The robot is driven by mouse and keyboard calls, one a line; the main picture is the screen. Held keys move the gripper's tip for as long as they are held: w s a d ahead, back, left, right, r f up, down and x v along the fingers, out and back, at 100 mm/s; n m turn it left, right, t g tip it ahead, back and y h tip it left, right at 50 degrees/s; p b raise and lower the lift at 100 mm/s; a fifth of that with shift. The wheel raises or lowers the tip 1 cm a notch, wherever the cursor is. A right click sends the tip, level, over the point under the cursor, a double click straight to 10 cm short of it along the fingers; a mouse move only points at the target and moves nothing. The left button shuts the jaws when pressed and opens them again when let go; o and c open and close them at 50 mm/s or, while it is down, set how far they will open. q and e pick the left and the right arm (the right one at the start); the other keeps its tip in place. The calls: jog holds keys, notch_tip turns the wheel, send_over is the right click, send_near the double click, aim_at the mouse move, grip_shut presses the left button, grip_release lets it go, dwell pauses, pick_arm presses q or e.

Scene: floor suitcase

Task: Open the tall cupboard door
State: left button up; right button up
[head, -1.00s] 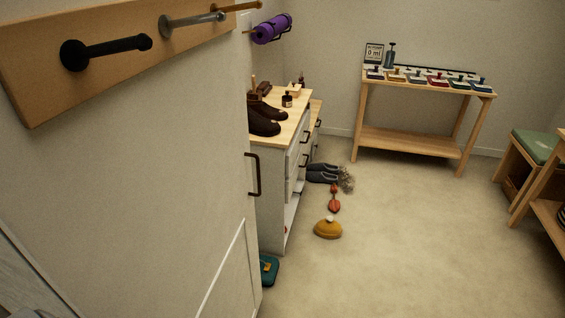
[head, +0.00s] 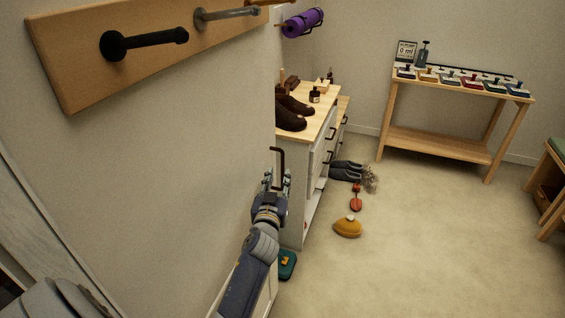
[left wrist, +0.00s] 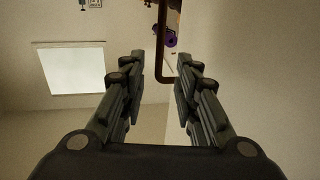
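The dark handle (head: 279,158) of the tall cupboard stands upright at the right edge of the pale surface in the head view. The door itself is seen nearly edge-on, so I cannot tell how it sits. My left gripper (head: 276,183) points up at the handle's lower part, and the arm comes from below. In the left wrist view the gripper (left wrist: 164,72) is open, and the handle (left wrist: 160,50) rises between and beyond its fingertips. I cannot tell whether they touch it. My right gripper is in neither view.
A wooden board with pegs (head: 70,60) is at upper left. A low cabinet (head: 292,165) with brown shoes (head: 292,112) stands just past the handle. A teal item (head: 287,265) and a yellow item (head: 348,227) lie on the floor.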

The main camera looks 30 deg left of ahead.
aim_at(282, 164)
pick_arm(q)
jog(key=x, duration=0.9)
jog(key=shift+f, duration=0.1)
grip_shut()
jog(key=shift+d, duration=0.1)
